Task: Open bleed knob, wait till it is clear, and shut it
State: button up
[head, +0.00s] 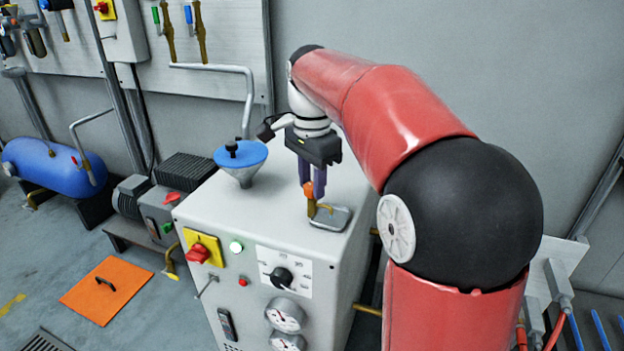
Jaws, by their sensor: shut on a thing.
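The bleed knob (310,196) looks like a small orange piece on top of a short brass fitting (322,210). The fitting stands at a small grey metal tray (337,217) on top of the light grey machine cabinet (225,205). My gripper (312,190) points straight down with its purple fingers shut on the knob. The fingers hide part of the knob, so its turn angle cannot be told. No flow from the fitting can be made out at this size.
A funnel with a blue lid (249,153) stands left of my gripper on the cabinet top. The cabinet front carries a red switch (198,252), a black dial (281,277) and gauges (285,314). A wall panel with pipes is behind. The cabinet top's front-left is clear.

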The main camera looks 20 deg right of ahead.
aim_at(312, 186)
jog(key=m, duration=0.5)
jog(key=shift+m, duration=0.3)
jog(key=m, duration=0.5)
jog(key=shift+m, duration=0.4)
jog(key=o, duration=1)
jog(key=shift+r, duration=0.1)
notch_tip(312, 186, up, 8)
jog(key=shift+f, duration=0.15)
